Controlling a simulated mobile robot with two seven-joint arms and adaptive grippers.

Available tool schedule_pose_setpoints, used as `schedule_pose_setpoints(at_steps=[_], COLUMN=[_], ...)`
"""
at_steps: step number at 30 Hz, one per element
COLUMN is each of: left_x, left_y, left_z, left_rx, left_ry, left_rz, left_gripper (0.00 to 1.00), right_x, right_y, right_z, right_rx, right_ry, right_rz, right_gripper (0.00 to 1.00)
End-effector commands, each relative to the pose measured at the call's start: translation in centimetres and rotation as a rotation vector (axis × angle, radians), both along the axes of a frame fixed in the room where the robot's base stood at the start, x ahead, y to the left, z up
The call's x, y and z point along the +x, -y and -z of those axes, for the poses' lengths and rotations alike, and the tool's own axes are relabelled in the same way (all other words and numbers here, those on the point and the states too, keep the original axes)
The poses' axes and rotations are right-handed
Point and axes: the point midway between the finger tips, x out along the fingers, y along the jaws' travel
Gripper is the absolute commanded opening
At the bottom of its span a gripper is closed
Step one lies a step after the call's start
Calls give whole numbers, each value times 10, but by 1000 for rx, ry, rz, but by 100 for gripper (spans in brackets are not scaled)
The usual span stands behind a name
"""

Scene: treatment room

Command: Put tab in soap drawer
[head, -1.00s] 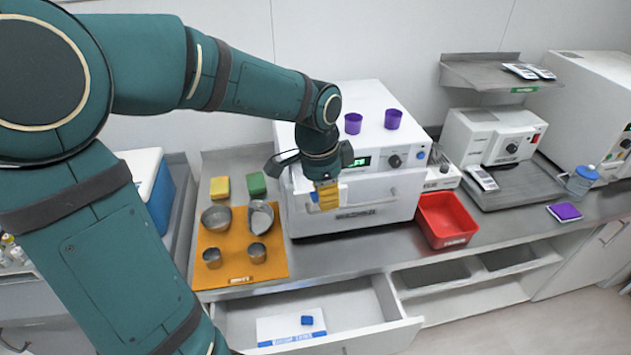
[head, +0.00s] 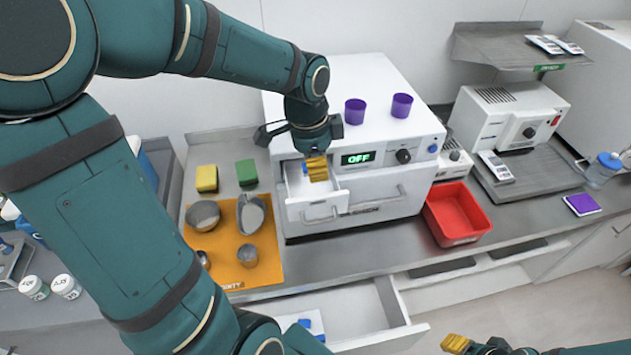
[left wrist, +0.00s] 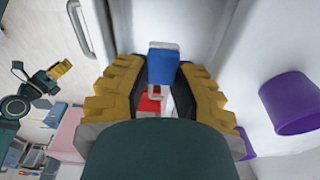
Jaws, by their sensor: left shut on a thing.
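My left gripper (head: 315,168) is shut on a small blue tab (left wrist: 163,62), which shows between the yellow fingers in the left wrist view. In the head view only a bit of blue shows beside the fingers. The gripper is over the small white soap drawer (head: 318,206), pulled out at the upper left of the white machine's front. Whether the tab touches the drawer is hidden. My right gripper (head: 455,343) is low at the right, partly cut off, apart from these things.
The white machine (head: 345,90) has purple cups (head: 402,105) on top. An orange mat (head: 222,238) with metal bowls lies left, and a red bin (head: 458,213) stands right. The lower drawer (head: 352,310) is open and holds another blue piece.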

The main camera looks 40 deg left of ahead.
Motion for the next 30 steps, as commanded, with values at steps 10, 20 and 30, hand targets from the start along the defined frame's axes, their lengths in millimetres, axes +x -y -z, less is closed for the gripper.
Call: schedule_pose_setpoints(at_steps=[10,20,30], left_x=[0,0,0], left_y=[0,0,0], left_z=[41,53,56], left_rx=[-1,0,-1], left_ry=[-4,1,1], left_rz=[-2,-1,-1], left_gripper=[8,8,37], right_x=[0,0,0], right_y=[0,-1,-1], right_z=[5,6,8], right_rx=[-1,-1,-1], right_ry=[0,1,0], right_rz=[0,0,-1], right_gripper=[47,47,47])
